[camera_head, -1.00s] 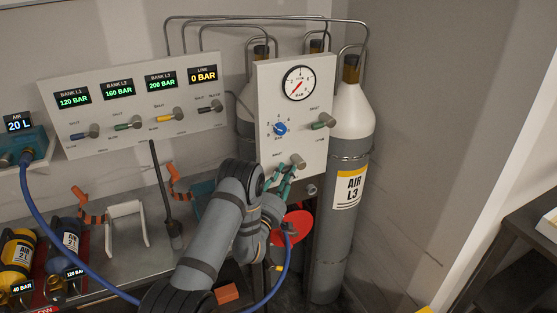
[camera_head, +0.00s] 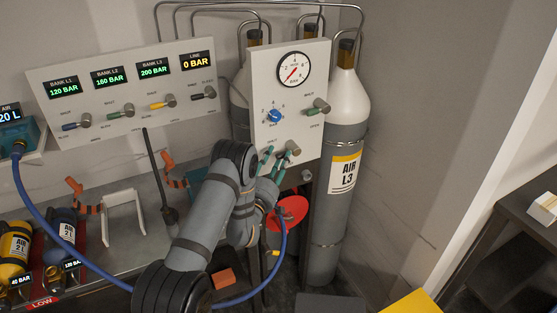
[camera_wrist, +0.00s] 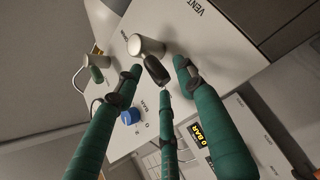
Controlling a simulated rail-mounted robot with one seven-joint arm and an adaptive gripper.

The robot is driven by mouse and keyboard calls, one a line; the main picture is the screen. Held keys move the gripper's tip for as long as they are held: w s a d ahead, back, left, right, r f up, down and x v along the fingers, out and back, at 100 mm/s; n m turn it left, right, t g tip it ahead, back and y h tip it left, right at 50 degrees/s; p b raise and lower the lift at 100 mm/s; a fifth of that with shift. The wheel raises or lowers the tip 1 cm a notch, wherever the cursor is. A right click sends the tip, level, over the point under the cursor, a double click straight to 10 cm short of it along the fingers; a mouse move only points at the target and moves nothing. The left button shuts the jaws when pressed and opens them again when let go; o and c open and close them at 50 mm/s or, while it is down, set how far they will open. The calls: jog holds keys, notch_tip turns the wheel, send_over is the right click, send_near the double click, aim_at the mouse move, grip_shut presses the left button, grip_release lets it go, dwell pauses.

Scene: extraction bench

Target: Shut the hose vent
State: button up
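The hose vent valve (camera_head: 293,150) is a silver knob low on the white panel (camera_head: 262,90). In the wrist view the panel is tilted, and the valve's silver body (camera_wrist: 147,45) with its short dark lever (camera_wrist: 157,70) sits below the VENT lettering. My gripper (camera_head: 271,163) is at the valve. Its green fingers (camera_wrist: 158,78) are spread around the lever's end, with gaps showing between them and the lever. Whether any finger touches it cannot be told. The lever's exact angle is unclear in the head view, where the fingers stand close to it.
A green-levered valve (camera_head: 318,107), a blue regulator knob (camera_head: 274,116) and a gauge (camera_head: 294,68) share the panel. The AIR L3 cylinder (camera_head: 345,110) stands close on the right. A blue hose (camera_head: 280,255) and a red disc (camera_head: 291,212) lie below my gripper.

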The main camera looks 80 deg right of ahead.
jog(key=shift+s, duration=0.25)
jog(key=shift+a, duration=0.2)
jog(key=v, duration=1.1)
jog(key=shift+w+a, duration=0.3)
jog(key=shift+d, duration=0.1)
jog(key=shift+s+x, duration=0.2)
jog(key=shift+x, duration=2.8)
jog(key=shift+s+x, duration=0.15)
jog(key=shift+x, duration=2.85)
jog(key=shift+a+f, duration=0.1)
jog(key=shift+a, duration=0.15)
